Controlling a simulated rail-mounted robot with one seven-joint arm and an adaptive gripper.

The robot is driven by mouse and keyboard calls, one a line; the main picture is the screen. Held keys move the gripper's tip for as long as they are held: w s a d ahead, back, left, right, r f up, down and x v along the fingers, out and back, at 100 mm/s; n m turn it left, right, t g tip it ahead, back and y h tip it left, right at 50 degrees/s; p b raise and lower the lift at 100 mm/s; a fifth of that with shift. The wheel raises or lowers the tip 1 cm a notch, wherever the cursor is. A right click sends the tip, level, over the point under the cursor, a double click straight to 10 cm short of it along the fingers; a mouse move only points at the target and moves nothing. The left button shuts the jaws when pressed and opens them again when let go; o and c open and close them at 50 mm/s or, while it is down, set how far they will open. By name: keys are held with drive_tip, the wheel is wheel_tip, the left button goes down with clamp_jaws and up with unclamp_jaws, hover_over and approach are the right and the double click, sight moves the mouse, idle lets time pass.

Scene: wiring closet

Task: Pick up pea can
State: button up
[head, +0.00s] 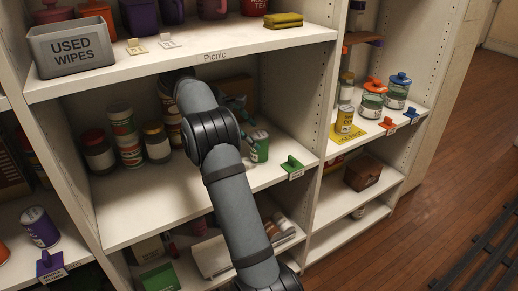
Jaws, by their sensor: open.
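A small green can with a pale lid (260,147), which looks like the pea can, stands upright on the middle shelf near its front right; its label is too small to read. My arm reaches into this compartment from the front. My gripper (238,108) is partly hidden behind my arm, and its visible part is just behind and left of the green can. It is open, and nothing shows between its fingers. I cannot tell whether it touches the can.
A green tag holder (291,167) stands at the shelf edge right of the can. Stacked cans (124,134) and jars (156,142) stand left of my arm. The shelf's front left is clear.

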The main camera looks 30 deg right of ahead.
sight(257, 134)
drive_tip(key=d, duration=0.2)
drive_tip(key=d+f+b, duration=0.1)
drive_tip(key=d, duration=0.1)
drive_tip(key=shift+w+d+b, duration=0.1)
drive_tip(key=shift+w+b, duration=0.1)
drive_tip(key=shift+b, duration=0.1)
drive_tip(key=shift+c, duration=0.6)
drive_tip(key=c, duration=1.5)
drive_tip(key=shift+r, duration=0.1)
clamp_jaws()
